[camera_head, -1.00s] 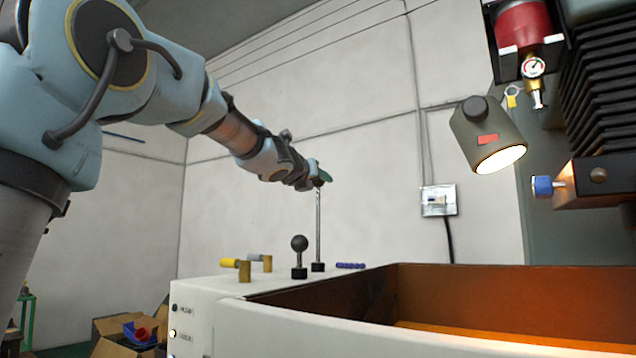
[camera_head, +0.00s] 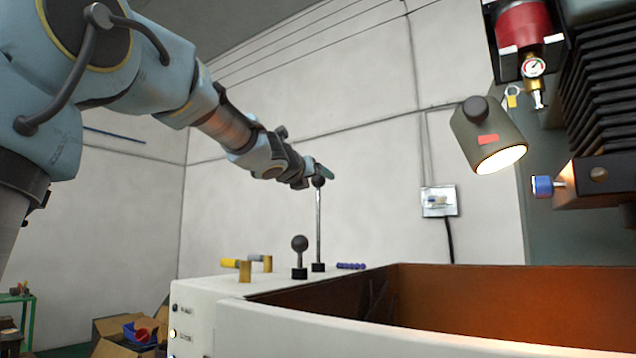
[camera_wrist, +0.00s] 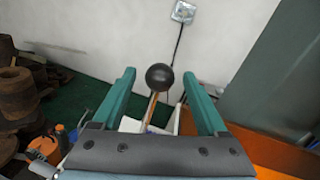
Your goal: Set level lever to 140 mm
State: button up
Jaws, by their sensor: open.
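A tall thin lever rod (camera_head: 318,225) stands upright on the white machine top, with a black ball knob (camera_head: 319,181) at its upper end. My gripper (camera_head: 324,171) is at the knob, at the end of my outstretched arm. In the wrist view the black knob (camera_wrist: 159,77) lies between the two green fingers, near their tips, with a visible gap on each side. The fingers are open and hold nothing. A shorter lever with a dark ball (camera_head: 299,243) stands left of the tall one. No label or scale in mm is readable.
Yellow-ended (camera_head: 230,262) and grey-ended handles on brass blocks sit left of the levers. A blue ribbed piece (camera_head: 351,266) lies to the right. The brown-walled basin (camera_head: 460,290) fills the right front. A lamp (camera_head: 488,138) hangs above it. Open air surrounds my gripper.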

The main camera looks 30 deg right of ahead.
jog(key=v, duration=0.8)
jog(key=shift+s+a, duration=0.3)
